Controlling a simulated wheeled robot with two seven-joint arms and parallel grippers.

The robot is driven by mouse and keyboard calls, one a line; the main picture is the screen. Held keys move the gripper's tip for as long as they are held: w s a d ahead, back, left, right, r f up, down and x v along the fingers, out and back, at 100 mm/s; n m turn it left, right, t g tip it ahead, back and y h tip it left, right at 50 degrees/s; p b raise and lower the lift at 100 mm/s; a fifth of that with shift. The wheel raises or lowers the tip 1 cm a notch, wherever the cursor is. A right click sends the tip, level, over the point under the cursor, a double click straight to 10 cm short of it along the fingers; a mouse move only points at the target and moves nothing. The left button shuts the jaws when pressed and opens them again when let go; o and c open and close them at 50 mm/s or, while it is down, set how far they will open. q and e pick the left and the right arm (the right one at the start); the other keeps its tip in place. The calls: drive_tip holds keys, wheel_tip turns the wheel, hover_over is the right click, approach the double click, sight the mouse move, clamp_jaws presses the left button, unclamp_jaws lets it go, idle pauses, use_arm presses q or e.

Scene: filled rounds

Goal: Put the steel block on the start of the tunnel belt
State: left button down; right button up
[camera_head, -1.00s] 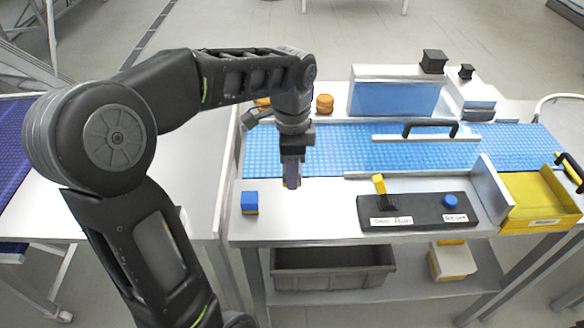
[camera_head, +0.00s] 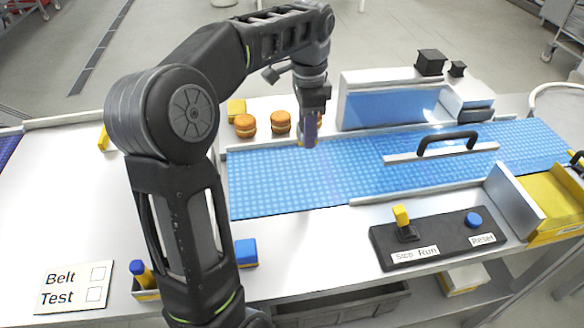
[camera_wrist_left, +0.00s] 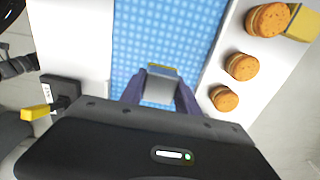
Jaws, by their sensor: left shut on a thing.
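My left gripper (camera_head: 309,138) is shut on the steel block, near the back edge of the blue belt in the head view. In the left wrist view the grey steel block (camera_wrist_left: 159,90) sits between the two purple fingers, above the belt (camera_wrist_left: 160,40). In the head view my fingers mostly hide the block. The blue tunnel belt (camera_head: 275,185) runs left to right, and its left stretch is bare. A white-framed tunnel panel (camera_head: 385,105) stands behind it. I cannot tell the gap between block and belt. My right gripper is not in view.
Brown rounds (camera_head: 245,125) stand behind the belt. A blue block (camera_head: 246,252) and a switch box (camera_head: 435,240) stand in front. A black handle (camera_head: 447,143) rises from a bar across the belt. A yellow bin (camera_head: 555,205) is at the right. A "Belt Test" card (camera_head: 75,287) lies lower left.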

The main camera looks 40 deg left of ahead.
use_arm(q)
drive_tip(key=shift+s, duration=0.1)
drive_tip(key=shift+s+d, duration=0.1)
hover_over(305, 174)
wheel_tip(305, 174, down, 6)
drive_tip(key=shift+b, duration=0.4)
drive_tip(key=shift+f, duration=0.15)
drive_tip(key=shift+f, duration=1.9)
drive_tip(key=shift+f, duration=0.1)
drive_tip(key=c, duration=0.9)
unclamp_jaws()
